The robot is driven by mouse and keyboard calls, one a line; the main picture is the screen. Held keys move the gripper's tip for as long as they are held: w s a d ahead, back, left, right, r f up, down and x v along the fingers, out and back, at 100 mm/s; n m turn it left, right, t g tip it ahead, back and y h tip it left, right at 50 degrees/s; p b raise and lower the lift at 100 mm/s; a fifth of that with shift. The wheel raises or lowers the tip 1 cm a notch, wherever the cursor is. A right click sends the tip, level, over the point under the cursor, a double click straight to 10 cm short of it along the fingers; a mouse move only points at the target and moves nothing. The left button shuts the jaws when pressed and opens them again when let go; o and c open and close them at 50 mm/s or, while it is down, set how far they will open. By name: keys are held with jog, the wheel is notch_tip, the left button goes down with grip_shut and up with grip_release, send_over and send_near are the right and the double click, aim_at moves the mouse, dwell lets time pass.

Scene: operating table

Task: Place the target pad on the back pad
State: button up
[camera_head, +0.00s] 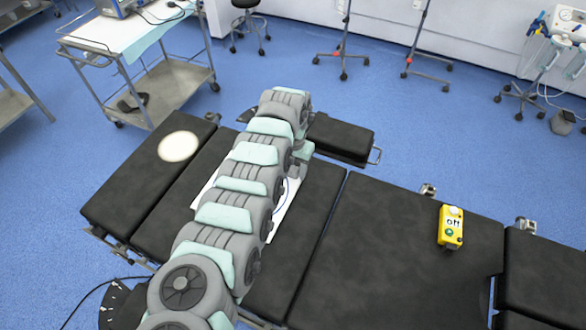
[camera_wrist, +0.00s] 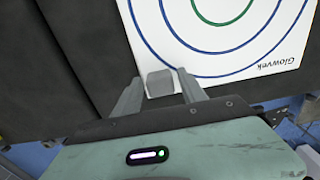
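The target pad is a white square sheet with blue and green rings and the word "Glowvek". In the wrist view the target pad (camera_wrist: 268,72) fills the upper right, with a grey block (camera_wrist: 160,84) at its near edge. My gripper (camera_wrist: 160,74) is open, its two fingers on either side of the grey block with small gaps. In the head view the target pad (camera_head: 283,208) lies on a black table section, mostly hidden under my arm, and my gripper is hidden. Several black table pads show; which is the back pad (camera_head: 390,250) is not labelled, perhaps the wide one at right.
A yellow device (camera_head: 451,227) stands on the wide black pad at right. A pale round patch (camera_head: 179,146) is on the left black pad. A metal cart (camera_head: 165,88) stands behind at upper left. Most of the wide right pad is clear.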

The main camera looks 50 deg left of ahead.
jog(key=shift+o, duration=0.6)
notch_tip(320, 180, up, 12)
jog(key=p, duration=0.2)
